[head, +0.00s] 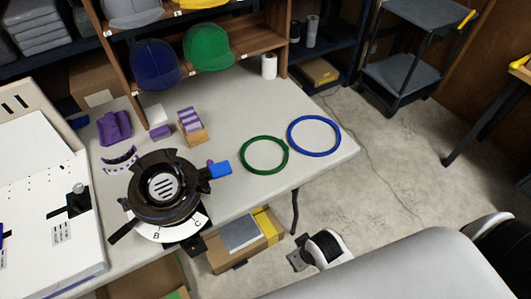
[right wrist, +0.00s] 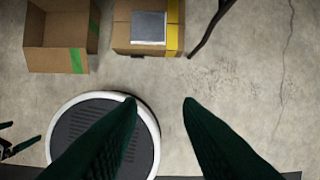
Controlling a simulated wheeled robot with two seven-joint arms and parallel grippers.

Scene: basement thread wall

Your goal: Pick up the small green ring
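The green ring (head: 264,173) lies flat on the right part of the grey table, near its front edge. A slightly larger blue ring (head: 316,155) lies just right of it; the two are close together. My right gripper (head: 298,260) is beyond the table's front edge, below the rings in the head view. In the right wrist view, its two dark fingers (right wrist: 159,102) are apart with nothing between them, over the floor; no ring shows there. My left gripper is not seen.
A black round machine (head: 150,205) with a blue-ended handle stands left of the rings. Purple blocks on a wooden block (head: 195,138) sit behind. Caps (head: 208,47) fill a wooden shelf. A cardboard box (head: 225,262) is under the table. The tabletop around the rings is clear.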

